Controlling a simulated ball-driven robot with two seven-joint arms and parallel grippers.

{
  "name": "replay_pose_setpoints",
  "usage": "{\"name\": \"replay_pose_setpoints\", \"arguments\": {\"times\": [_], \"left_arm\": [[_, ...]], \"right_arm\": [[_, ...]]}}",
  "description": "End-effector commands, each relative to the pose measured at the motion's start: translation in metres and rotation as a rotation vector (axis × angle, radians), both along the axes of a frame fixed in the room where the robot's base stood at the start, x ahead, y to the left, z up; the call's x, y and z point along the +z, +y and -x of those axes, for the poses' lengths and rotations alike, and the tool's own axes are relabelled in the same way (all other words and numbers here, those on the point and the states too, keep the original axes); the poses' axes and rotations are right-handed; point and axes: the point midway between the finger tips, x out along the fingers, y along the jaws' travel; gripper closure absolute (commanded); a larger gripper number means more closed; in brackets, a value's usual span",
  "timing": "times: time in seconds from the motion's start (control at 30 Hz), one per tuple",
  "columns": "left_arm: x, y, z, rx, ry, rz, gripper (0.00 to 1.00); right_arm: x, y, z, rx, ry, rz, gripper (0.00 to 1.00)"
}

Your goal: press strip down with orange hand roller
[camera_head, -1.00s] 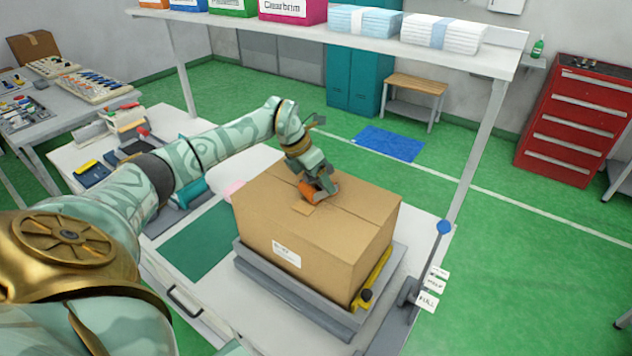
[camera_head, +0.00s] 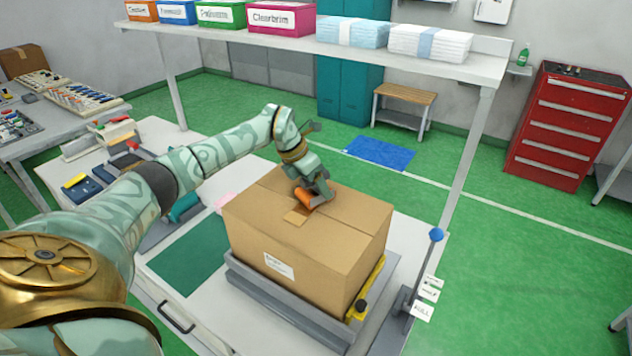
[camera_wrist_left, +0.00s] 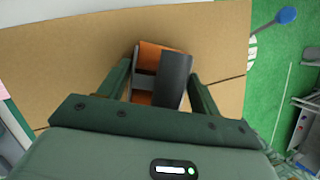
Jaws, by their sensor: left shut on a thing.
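A closed cardboard box (camera_head: 300,262) with a white label stands in a grey tray-like fixture (camera_head: 290,312) on the workbench. My left gripper (camera_head: 312,192) is over the box's top, shut on the orange hand roller (camera_head: 305,198). In the left wrist view the roller's dark cylinder (camera_wrist_left: 175,80) and orange part (camera_wrist_left: 150,52) lie between the two fingers (camera_wrist_left: 160,85). A short tan strip (camera_head: 297,215) lies on the box top beside the roller, near the box's middle seam. Whether the roller touches the strip is hard to tell. My right gripper is not in view.
A yellow clamp (camera_head: 362,300) sits at the box's right side, near a lever with a blue knob (camera_head: 436,235). A shelf (camera_head: 400,62) with bins spans above the bench. A green mat (camera_head: 190,255) lies left of the box.

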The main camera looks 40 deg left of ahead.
Motion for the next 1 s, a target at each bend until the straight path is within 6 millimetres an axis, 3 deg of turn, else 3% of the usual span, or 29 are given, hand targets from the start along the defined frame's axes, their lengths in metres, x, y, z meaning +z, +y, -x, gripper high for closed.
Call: {"name": "replay_pose_setpoints", "arguments": {"times": [1.0], "left_arm": [[0.001, -0.004, 0.033, 0.000, 0.003, 0.001, 0.54]], "right_arm": [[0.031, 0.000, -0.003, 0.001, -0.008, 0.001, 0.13]]}}
